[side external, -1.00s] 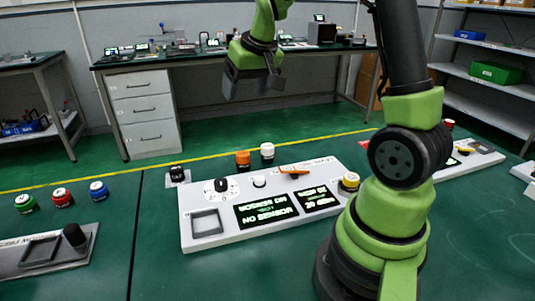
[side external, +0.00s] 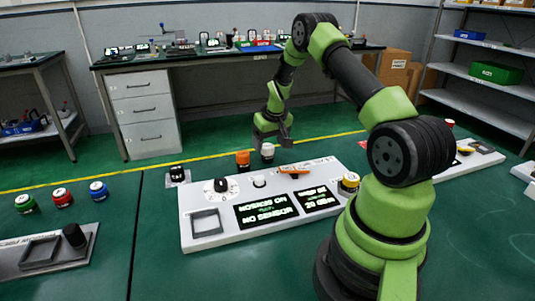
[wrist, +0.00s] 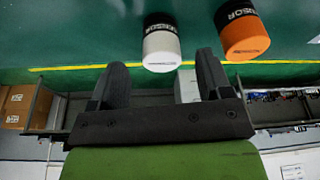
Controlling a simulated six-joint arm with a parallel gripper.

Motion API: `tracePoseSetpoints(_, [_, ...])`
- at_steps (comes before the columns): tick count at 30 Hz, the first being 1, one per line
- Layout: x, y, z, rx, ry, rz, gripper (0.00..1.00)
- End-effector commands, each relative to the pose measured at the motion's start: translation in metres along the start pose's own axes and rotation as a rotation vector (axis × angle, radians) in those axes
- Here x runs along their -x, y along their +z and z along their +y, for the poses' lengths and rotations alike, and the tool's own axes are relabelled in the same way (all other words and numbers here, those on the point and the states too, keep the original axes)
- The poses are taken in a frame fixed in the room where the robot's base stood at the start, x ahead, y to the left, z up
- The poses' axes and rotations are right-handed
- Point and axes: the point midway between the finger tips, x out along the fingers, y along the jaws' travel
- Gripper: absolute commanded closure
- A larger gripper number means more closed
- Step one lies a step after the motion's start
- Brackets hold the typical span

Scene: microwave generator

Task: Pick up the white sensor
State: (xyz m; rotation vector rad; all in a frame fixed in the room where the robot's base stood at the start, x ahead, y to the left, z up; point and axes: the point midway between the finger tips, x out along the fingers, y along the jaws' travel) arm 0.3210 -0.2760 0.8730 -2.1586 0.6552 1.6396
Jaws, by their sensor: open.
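The white sensor (side external: 267,152) is a small white cylinder with a black band, standing upright behind the white control panel. In the wrist view the white sensor (wrist: 161,45) lies just beyond my gripper, between the lines of its fingers. My gripper (side external: 272,140) is open and empty, pointing down, close to the white sensor and a little above it. Its two dark fingers (wrist: 160,70) are spread apart in the wrist view. The orange sensor (side external: 243,160) stands just left of the white one, and it also shows in the wrist view (wrist: 245,38).
The control panel (side external: 220,232) has displays, a knob, an orange switch and an empty square frame. A black-topped item (side external: 177,174) stands left of the sensors. The green table is clear behind the sensors.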

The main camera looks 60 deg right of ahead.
Motion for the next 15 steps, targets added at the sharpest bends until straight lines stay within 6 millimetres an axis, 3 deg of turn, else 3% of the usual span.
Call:
tracePoseSetpoints(7, [-0.037, 0.0, -0.002, 0.001, -0.001, -0.002, 0.28])
tracePoseSetpoints(15, [-0.044, -0.001, -0.002, 0.001, -0.001, 0.001, 0.28])
